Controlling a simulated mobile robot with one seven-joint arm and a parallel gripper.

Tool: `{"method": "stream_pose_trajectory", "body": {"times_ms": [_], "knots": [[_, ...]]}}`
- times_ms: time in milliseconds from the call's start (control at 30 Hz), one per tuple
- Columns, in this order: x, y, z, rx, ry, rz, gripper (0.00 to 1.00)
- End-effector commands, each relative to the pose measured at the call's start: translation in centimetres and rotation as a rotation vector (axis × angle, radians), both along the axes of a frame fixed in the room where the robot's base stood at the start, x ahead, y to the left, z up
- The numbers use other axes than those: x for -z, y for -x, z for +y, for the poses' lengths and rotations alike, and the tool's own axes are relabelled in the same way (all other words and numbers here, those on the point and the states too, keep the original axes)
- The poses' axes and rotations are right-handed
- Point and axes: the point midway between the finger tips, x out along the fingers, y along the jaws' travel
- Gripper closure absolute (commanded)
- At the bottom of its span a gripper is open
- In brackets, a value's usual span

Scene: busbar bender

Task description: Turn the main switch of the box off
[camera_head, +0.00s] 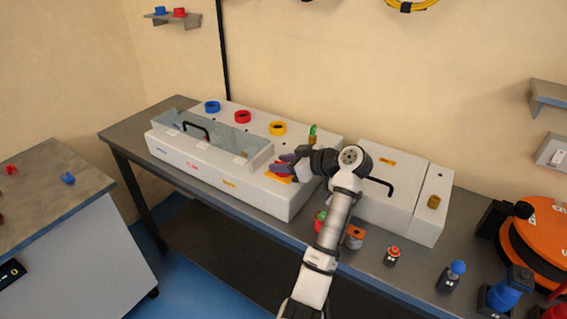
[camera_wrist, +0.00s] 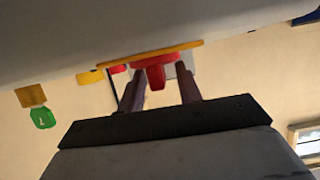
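The box (camera_head: 225,186) is a long pale case on the grey table. In the wrist view the red knob (camera_wrist: 155,76) projects from the yellow plate (camera_wrist: 190,46). My gripper (camera_head: 290,166) is at the switch and partly hides it in the head view. In the wrist view its two fingers (camera_wrist: 160,88) are spread, one on each side of the knob, with gaps visible between them and the knob.
Blue, red and yellow rings (camera_head: 242,117) sit on the box top, with a green-tagged item (camera_head: 312,132) near its right end. A second pale case (camera_head: 385,186) with a black handle stands to the right. Several buttons and knobs (camera_head: 392,254) line the table's front.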

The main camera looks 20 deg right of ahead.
Motion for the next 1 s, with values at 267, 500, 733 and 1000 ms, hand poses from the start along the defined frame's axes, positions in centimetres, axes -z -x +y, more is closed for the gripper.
{"method": "stream_pose_trajectory", "body": {"times_ms": [267,500,733,1000], "knots": [[-0.7,1.6,-1.4,0.004,0.001,-0.005,0.65],[-2.7,5.6,-4.7,0.003,0.003,-0.004,0.65],[-4.6,8.8,-7.2,0.005,0.001,-0.001,0.65],[-5.3,9.9,-8.0,0.000,0.001,0.001,0.65]]}}
